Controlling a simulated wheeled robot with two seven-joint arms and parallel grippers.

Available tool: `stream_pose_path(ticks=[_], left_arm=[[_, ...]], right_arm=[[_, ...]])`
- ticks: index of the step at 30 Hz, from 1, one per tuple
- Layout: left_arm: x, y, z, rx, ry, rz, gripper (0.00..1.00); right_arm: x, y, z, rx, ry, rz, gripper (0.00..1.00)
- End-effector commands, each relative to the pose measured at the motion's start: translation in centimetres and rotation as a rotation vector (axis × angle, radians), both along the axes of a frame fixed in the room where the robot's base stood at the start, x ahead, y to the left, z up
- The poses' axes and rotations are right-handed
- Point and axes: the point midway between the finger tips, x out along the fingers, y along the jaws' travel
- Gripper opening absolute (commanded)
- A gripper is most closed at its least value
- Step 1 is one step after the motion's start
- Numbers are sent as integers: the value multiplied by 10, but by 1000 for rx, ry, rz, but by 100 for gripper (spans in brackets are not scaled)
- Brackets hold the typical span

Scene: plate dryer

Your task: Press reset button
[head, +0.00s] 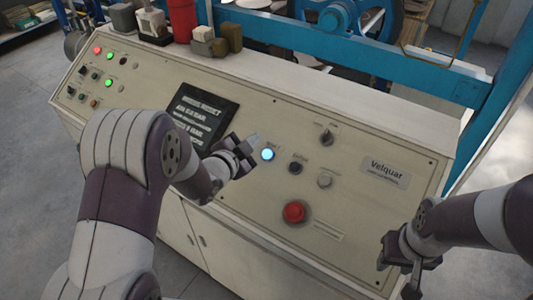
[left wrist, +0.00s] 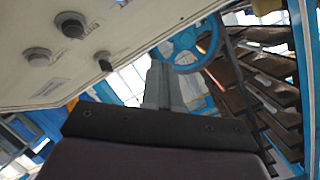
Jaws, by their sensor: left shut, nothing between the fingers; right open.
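A control panel (head: 350,235) holds a blue-lit round button (head: 267,154), which I take to be the reset button; its small label is too blurred to read surely. My left gripper (head: 252,141) is shut and empty, its fingertips just left of the blue button. I cannot tell whether they touch the panel. In the left wrist view the shut fingers (left wrist: 163,85) point past the panel edge, and the blue button is not visible. My right gripper (head: 403,280) is open and empty at the lower right, in front of the panel.
Right of the blue button are a black button (head: 295,168), a grey button (head: 325,181), a selector switch (head: 327,137) and a large red button (head: 294,212). A dark screen (head: 203,115) lies behind my left wrist. Blocks and a red cylinder (head: 182,20) stand on the panel top.

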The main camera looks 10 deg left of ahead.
Motion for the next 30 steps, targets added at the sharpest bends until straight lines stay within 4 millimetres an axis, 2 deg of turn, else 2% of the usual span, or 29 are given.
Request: stream_pose_path(ticks=[16,21,30], left_arm=[[33,-12,-67,-1,2,0,0],[39,-14,-75,-1,3,1,0],[41,-15,-75,-1,2,2,0]], right_arm=[[0,0,-59,0,0,0,43],[0,0,-68,0,0,0,43],[0,0,-69,0,0,0,43]])
